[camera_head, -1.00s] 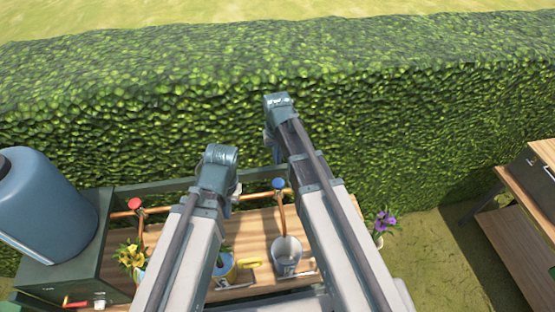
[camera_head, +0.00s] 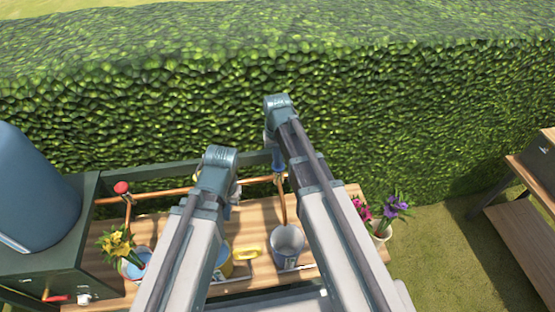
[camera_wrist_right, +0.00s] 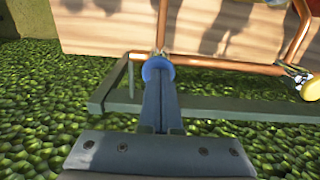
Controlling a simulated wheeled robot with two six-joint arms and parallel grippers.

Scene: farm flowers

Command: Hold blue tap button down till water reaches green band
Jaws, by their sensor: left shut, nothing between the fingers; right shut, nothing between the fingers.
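The blue tap button (camera_wrist_right: 157,67) sits on the copper pipe in the right wrist view. In the head view it is mostly hidden by my right gripper (camera_head: 277,152). My right gripper's shut fingers (camera_wrist_right: 160,88) overlap the button in the wrist view; I cannot tell whether they touch or press it. A grey metal bucket (camera_head: 287,241) stands upright below the blue tap's copper spout (camera_head: 284,208). No green band or water level can be made out in it. My left gripper (camera_head: 232,198) is shut and empty, left of the blue tap.
A red tap button (camera_head: 121,187) is further left on the pipe, near yellow flowers (camera_head: 117,244) and a blue tank (camera_head: 35,190). Purple flowers (camera_head: 397,205) stand at the bench's right. A hedge (camera_head: 420,120) is behind.

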